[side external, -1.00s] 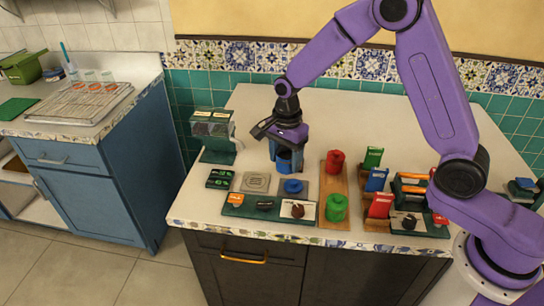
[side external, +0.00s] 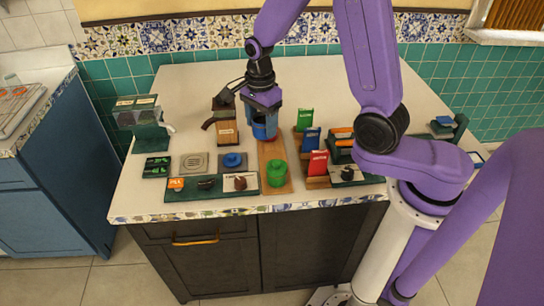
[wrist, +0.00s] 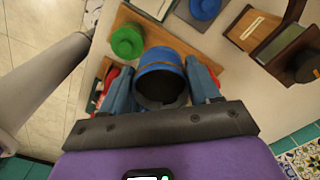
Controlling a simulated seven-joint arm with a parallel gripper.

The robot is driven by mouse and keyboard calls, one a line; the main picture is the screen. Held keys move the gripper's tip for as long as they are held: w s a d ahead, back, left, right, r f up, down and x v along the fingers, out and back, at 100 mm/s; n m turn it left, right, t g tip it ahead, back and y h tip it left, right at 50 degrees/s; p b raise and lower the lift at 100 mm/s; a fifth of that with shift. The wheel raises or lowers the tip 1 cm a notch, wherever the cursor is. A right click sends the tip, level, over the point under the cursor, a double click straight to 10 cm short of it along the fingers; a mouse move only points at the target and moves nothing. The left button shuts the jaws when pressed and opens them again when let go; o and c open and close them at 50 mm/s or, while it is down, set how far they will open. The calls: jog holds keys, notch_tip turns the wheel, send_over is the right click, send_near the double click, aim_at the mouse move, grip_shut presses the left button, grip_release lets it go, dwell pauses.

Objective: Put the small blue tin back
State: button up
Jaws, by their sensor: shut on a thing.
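My gripper (side external: 264,126) is shut on the small blue tin (side external: 263,131), holding it upright over the back of the wooden board (side external: 273,155). In the wrist view the tin (wrist: 161,72) sits between both fingers, and its open top shows a dark inside. A trace of red (side external: 273,139) shows just below the tin; the red tin is otherwise hidden. The green tin (side external: 277,174) stands on the front of the board. A blue lid (side external: 233,160) lies on a grey square pad left of the board. I cannot tell whether the held tin touches anything beneath.
Red, blue and green packets (side external: 312,142) stand in wooden holders right of the board. A brown labelled stand (side external: 227,127) is close on the left. A dark green tray (side external: 210,187) with small items lies in front. The counter's back is clear.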

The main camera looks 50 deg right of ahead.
jog(key=s+d+m, duration=0.5)
jog(key=s, duration=0.6)
jog(key=w+f, duration=0.3)
jog(key=w, duration=0.1)
jog(key=w+f, duration=0.3)
jog(key=w, duration=0.1)
jog(key=w+f, duration=0.4)
jog(key=shift+d, duration=0.25)
jog(key=shift+w+f, duration=0.15)
jog(key=shift+f, duration=1.45)
jog(key=shift+f, duration=0.15)
jog(key=o, duration=1.2)
jog(key=shift+c, duration=0.2)
